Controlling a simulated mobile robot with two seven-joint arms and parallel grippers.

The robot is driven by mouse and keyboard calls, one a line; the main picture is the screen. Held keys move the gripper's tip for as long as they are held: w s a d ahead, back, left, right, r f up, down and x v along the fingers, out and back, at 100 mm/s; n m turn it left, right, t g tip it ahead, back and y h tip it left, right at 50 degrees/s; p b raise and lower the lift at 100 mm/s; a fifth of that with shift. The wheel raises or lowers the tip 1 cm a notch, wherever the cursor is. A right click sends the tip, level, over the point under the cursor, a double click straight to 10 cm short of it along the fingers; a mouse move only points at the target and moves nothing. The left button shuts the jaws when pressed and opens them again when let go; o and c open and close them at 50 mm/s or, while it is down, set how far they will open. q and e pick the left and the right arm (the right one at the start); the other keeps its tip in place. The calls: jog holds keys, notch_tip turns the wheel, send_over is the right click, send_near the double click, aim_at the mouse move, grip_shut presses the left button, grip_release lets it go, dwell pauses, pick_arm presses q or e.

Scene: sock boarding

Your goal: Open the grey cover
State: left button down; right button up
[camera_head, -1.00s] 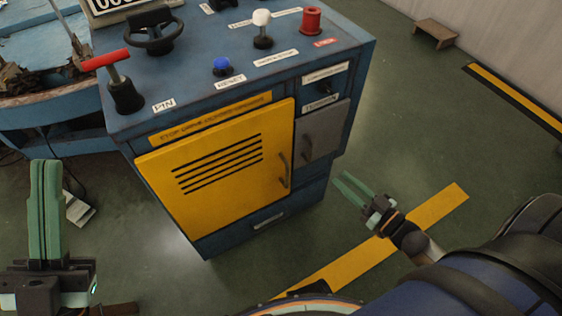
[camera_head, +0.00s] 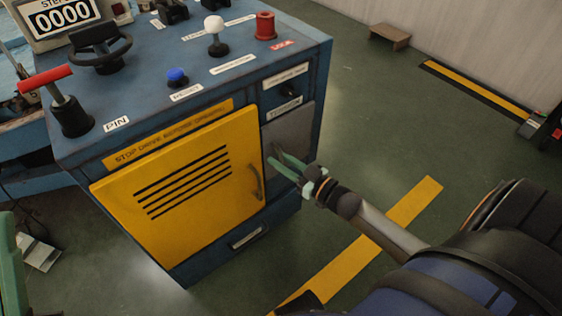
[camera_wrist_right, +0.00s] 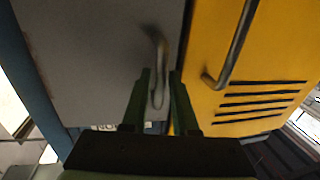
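The grey cover (camera_head: 295,123) is a small flat door on the front of the blue cabinet, right of the yellow door. It looks closed. In the right wrist view the cover (camera_wrist_right: 95,60) has a dark curved handle (camera_wrist_right: 158,60) near its edge by the yellow door. My right gripper (camera_head: 280,163) is in front of the cover, and its fingers hide the handle in the head view. In the wrist view its green fingers (camera_wrist_right: 160,85) are apart, with the handle's lower end between them. Of my left gripper, only a green finger (camera_head: 10,265) shows at the left edge.
The yellow door (camera_head: 190,190) with its own handle (camera_head: 258,184) is close beside the cover. Knobs, a red T-handle pin (camera_head: 70,110) and a handwheel (camera_head: 97,45) stand on the cabinet top (camera_head: 140,95). The floor right of the cabinet is open, with yellow striping.

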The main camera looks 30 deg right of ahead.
grip_shut()
dwell(1.5)
